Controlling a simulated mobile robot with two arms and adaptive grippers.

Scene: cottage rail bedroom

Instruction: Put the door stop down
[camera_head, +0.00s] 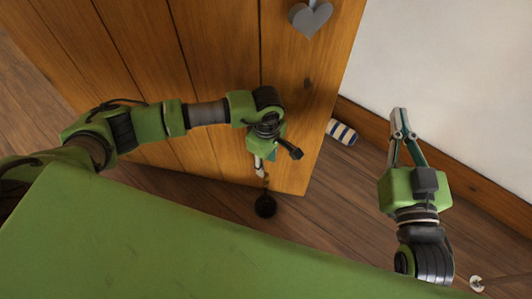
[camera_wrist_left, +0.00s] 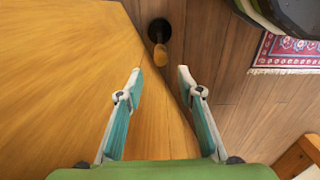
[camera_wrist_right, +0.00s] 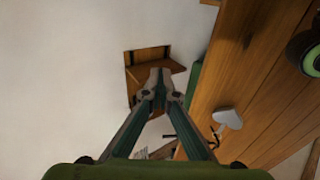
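What looks like the door stop, a dark round foot (camera_head: 265,206) on a short brass-coloured stem, shows by the lower edge of the wooden door (camera_head: 215,60). In the left wrist view the dark foot (camera_wrist_left: 158,27) and stem (camera_wrist_left: 161,54) lie beyond my fingertips, near the door's edge. Whether the foot touches the floor I cannot tell. My left gripper (camera_head: 260,166) is open and empty above the stem; its spread fingers (camera_wrist_left: 159,72) also show in the left wrist view. My right gripper (camera_head: 401,112) is shut and empty, off to the right near the wall.
A blue-and-white striped roll (camera_head: 342,132) lies on the floor between the door and the skirting board. A grey heart (camera_head: 311,17) hangs on the door. A patterned rug (camera_wrist_left: 287,53) and wooden floor show in the left wrist view. A wooden shelf (camera_wrist_right: 150,57) is on the wall.

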